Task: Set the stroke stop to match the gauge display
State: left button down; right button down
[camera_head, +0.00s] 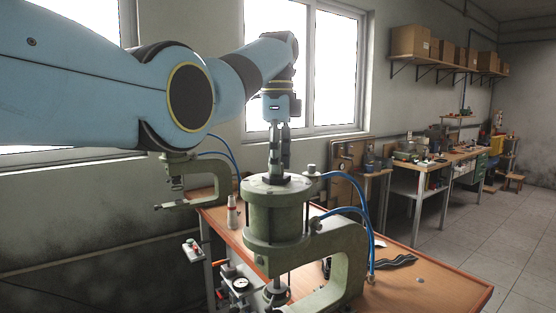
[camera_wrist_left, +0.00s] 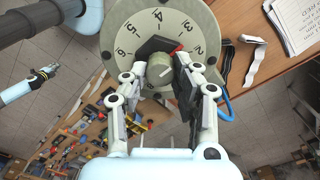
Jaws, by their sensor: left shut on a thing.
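A green pneumatic press (camera_head: 290,225) stands on the wooden bench, with a round stroke stop dial on top of its cylinder. In the left wrist view, the pale dial (camera_wrist_left: 205,32) carries printed numbers around its rim. A dark knob with a red-edged pointer (camera_wrist_left: 158,46) sits at its centre. My left gripper (camera_head: 278,172) points straight down and is shut on the knob; its fingers (camera_wrist_left: 160,78) partly hide it. A white round gauge (camera_head: 240,284) is low in front of the press; its needle is too small to read. My right gripper (camera_wrist_left: 46,73) appears small at the left wrist view's left.
A second green press (camera_head: 195,180) stands behind, to the left. Blue air hoses (camera_head: 358,212) loop beside the near press. A small white bottle (camera_head: 232,210) and a dark wavy strip (camera_head: 393,262) are on the bench. The bench's right part is mostly clear.

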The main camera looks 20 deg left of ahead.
pick_arm(q)
jog(key=n, duration=0.4)
jog(key=shift+a+n, duration=0.1)
jog(key=shift+n, duration=0.2)
jog(key=shift+w+n, duration=0.1)
jog(key=shift+n, duration=2.4)
jog(key=c, duration=1)
grip_release()
jog(key=shift+a, duration=0.1)
